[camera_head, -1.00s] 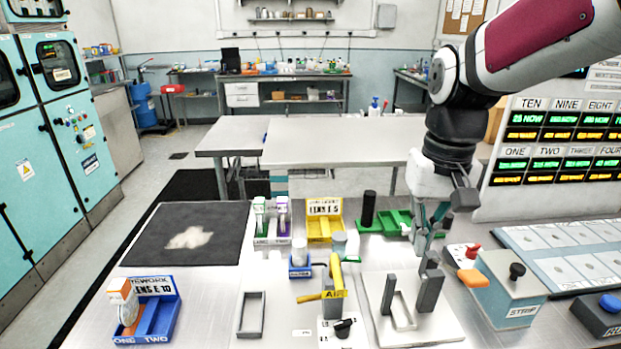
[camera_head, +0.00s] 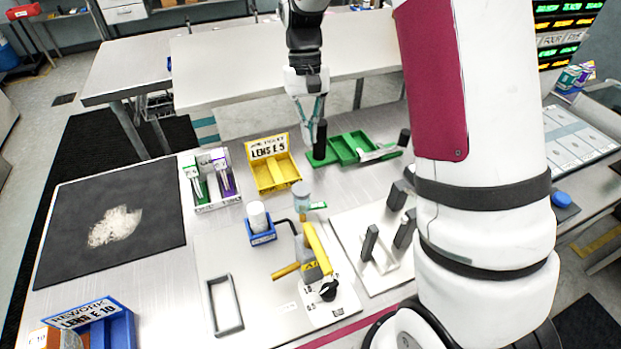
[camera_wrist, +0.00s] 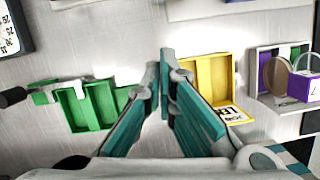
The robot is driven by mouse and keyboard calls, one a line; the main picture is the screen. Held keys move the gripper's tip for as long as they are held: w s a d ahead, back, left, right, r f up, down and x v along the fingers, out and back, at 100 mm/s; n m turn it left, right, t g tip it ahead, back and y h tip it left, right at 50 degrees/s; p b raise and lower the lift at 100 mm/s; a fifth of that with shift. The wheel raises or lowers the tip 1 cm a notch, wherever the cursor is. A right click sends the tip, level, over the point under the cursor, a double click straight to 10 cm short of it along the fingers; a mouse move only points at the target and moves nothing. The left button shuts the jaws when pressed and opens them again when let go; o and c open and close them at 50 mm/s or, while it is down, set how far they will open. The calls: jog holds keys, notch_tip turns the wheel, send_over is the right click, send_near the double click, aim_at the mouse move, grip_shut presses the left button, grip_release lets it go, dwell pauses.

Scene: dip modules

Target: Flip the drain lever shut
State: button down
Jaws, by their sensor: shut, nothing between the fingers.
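No lever marked as a drain shows in the current views. The tank labelled STRIP, with its orange-handled lever, is hidden behind my arm in the head view. My gripper (camera_head: 309,138) is shut and empty over the back of the bench, beside a black upright post (camera_head: 320,140) at the left end of the green tray (camera_head: 350,148). In the wrist view the fingertips (camera_wrist: 164,62) meet, between the green tray (camera_wrist: 85,107) and the yellow LENS E 5 bin (camera_wrist: 222,85). Whether they touch anything below cannot be told.
A yellow AIR fixture (camera_head: 316,248) with an orange handle and black knob stands mid-bench. A white plate (camera_head: 345,222) with grey uprights is right of it. A blue holder (camera_head: 261,232) carries a white cylinder. A black mat (camera_head: 110,220) lies left. My arm blocks the right side.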

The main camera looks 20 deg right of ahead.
aim_at(315, 209)
jog(key=b+x, duration=0.1)
jog(key=x, duration=0.8)
jog(key=shift+f+b, duration=0.25)
jog(key=shift+b, duration=0.05)
jog(key=s, duration=0.1)
jog(key=s+f+p, duration=0.1)
jog(key=s, duration=0.1)
jog(key=shift+s+a, duration=0.2)
jog(key=shift+s+a+f+p, duration=0.1)
jog(key=shift+s+f+p, duration=0.1)
jog(key=shift+s+p, duration=0.15)
